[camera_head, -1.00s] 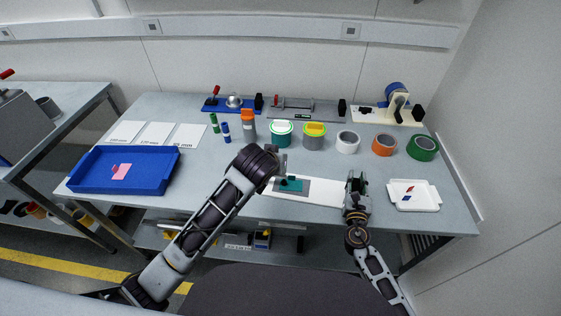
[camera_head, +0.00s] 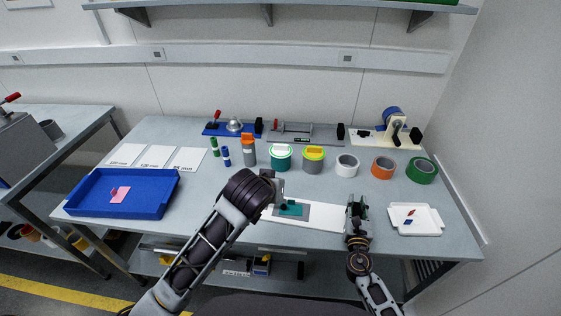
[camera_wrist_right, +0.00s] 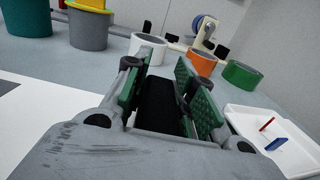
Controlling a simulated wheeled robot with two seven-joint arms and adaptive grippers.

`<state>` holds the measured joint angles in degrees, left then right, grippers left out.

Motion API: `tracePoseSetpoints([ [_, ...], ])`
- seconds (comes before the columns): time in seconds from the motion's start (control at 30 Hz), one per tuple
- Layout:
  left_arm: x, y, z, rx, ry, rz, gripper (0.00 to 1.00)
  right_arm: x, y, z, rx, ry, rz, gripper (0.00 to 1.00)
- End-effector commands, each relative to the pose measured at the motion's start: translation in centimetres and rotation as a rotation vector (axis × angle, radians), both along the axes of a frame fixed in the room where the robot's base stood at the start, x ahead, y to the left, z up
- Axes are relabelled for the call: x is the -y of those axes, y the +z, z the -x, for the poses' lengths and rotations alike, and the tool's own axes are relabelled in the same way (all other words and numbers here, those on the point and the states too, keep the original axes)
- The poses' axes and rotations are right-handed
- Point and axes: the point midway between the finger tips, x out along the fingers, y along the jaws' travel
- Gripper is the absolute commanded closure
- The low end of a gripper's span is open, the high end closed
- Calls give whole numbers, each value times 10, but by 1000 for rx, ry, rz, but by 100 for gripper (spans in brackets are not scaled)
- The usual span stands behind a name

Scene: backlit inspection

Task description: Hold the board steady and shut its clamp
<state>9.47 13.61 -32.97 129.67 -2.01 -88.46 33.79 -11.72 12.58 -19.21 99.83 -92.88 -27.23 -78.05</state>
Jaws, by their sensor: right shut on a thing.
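A long white board (camera_head: 322,217) lies at the front of the table. A grey plate (camera_head: 304,215) with a teal piece (camera_head: 291,209) is on its left part. My left gripper (camera_head: 279,190) is at the board's left end, by the teal piece; its wrist hides that end, and I cannot make out a clamp lever there or whether the fingers are open. My right gripper (camera_head: 357,207) is at the board's right end. In the right wrist view its green-padded fingers (camera_wrist_right: 158,95) are shut on a black block (camera_wrist_right: 157,108).
A white tray (camera_head: 436,231) stands right of my right gripper, and a blue tray (camera_head: 100,205) at the left. Tape rolls, such as the orange one (camera_head: 383,167), and cans stand behind the board. Several fixtures, such as the blue one (camera_head: 220,131), line the back.

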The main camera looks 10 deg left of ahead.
Motion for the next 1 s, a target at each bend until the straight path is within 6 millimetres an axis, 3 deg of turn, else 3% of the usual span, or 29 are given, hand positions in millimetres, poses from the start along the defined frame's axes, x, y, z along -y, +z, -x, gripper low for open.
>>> tracePoseSetpoints([
  [0.37, 0, 0, 0, 0, 0, 0, 100, 0, -3, 1, -4, 0, 0, 100],
  [0.4, 0, 0, 0, 0, 0, 0, 100, 0, -3, 1, -4, 0, 0, 69],
  [0.57, 0, 0, 0, 0, 0, 0, 100, 0, -2, 0, -3, 0, 0, 49],
  [1.0, 0, 0, 0, 0, 0, 0, 100, 0, 0, 2, -1, 0, 0, 49],
])
